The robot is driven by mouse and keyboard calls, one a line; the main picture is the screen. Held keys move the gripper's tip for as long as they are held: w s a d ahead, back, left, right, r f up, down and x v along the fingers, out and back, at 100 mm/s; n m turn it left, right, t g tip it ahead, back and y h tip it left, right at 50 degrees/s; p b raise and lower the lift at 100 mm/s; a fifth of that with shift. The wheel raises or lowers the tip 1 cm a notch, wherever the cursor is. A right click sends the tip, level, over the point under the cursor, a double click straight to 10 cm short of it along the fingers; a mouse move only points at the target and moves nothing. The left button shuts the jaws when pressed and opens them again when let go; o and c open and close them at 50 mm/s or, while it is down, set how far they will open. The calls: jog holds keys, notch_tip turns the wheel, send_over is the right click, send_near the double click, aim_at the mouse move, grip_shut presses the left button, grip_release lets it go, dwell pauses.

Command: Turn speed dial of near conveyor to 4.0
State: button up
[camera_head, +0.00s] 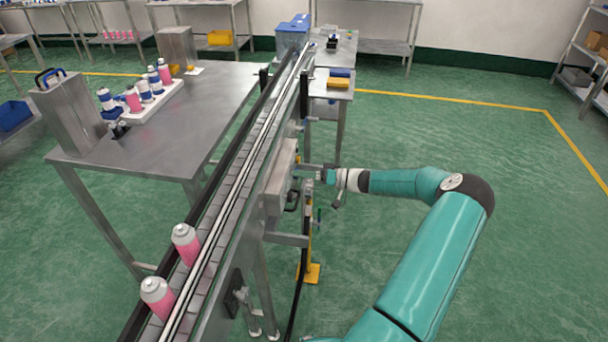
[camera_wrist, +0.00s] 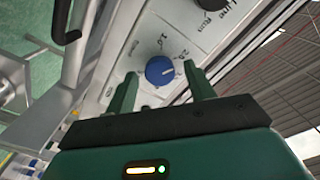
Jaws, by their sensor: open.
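The speed dial (camera_wrist: 159,71) is a round blue knob with a pale pointer line, on a grey control panel (camera_wrist: 122,58) with printed numbers around it, in the wrist view. My gripper (camera_wrist: 162,84) is open, with one dark green finger to each side of the dial; I cannot tell whether either finger touches it. The pointer's exact setting is too small to read surely. In the head view, my gripper (camera_head: 322,177) is at the control box (camera_head: 281,178) on the side of the near conveyor (camera_head: 222,198). The dial's face is hidden there.
Two pink cans (camera_head: 186,243) stand on the conveyor belt. A steel table (camera_head: 207,105) at left holds a white tray (camera_head: 160,106) of cans. A black handle (camera_wrist: 75,22) sticks out beside the panel. The green floor (camera_head: 440,135) at right is clear.

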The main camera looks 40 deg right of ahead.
jog(key=c, duration=1)
jog(key=shift+m, duration=0.4)
jog(key=m, duration=2.3)
jog(key=shift+f, duration=0.15)
